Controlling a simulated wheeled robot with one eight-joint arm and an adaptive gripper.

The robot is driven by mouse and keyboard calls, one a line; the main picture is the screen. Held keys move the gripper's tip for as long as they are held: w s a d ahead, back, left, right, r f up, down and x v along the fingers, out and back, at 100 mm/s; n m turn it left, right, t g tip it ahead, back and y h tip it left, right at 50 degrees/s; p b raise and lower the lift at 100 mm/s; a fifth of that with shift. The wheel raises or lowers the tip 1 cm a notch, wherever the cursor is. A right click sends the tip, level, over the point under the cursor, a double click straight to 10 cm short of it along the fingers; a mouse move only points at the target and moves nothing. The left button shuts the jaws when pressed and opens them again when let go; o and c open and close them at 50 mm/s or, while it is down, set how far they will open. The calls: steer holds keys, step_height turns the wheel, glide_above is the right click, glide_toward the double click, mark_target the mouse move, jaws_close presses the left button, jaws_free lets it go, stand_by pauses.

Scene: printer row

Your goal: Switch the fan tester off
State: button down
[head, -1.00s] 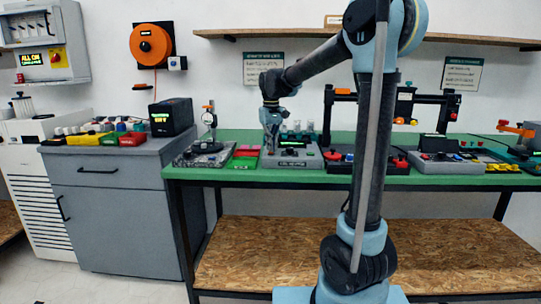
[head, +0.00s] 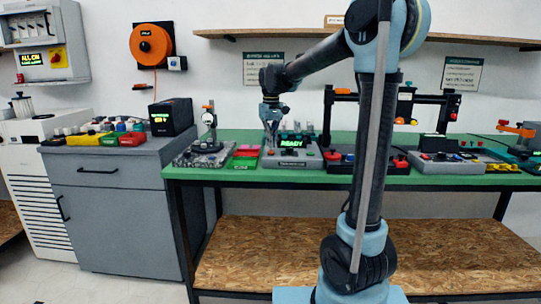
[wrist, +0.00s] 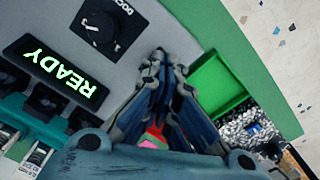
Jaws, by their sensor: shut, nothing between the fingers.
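No readable label in view names the fan tester, so I cannot tell which device it is. A grey bench device (head: 292,160) with a lit READY display (head: 293,143) stands on the green-topped bench. In the wrist view the READY display (wrist: 57,73) is at left, and a black rotary knob (wrist: 104,31) is above it. My gripper (head: 271,143) is at the left side of this device in the head view. In the wrist view my gripper (wrist: 163,62) is shut and empty, its tips right of and below the knob. Contact cannot be told.
A green tray (wrist: 217,84) lies right of my gripper in the wrist view. A dial gauge stand (head: 208,125) is left of the device. A device with red knobs (head: 340,160) is to its right. A black gantry frame (head: 430,98) stands behind.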

mark_target(271, 152)
steer(key=shift+r, duration=2.45)
steer(key=s+d+f+m+t, duration=0.1)
steer(key=s+d+f, duration=0.45)
steer(key=s, duration=0.25)
steer(key=s+d+f+m, duration=0.2)
steer(key=s+d+f, duration=0.2)
steer(key=s+d, duration=0.35)
steer(key=s+d+f+m+t, duration=0.1)
steer(key=s+d+f, duration=0.35)
steer(key=s, duration=0.35)
steer(key=s+d+f+m, duration=0.1)
steer(key=s+d+f, duration=0.2)
steer(key=s+f, duration=0.5)
steer(key=shift+s+d+f, duration=0.15)
steer(key=shift+d+f, duration=0.25)
steer(key=shift+f, duration=0.55)
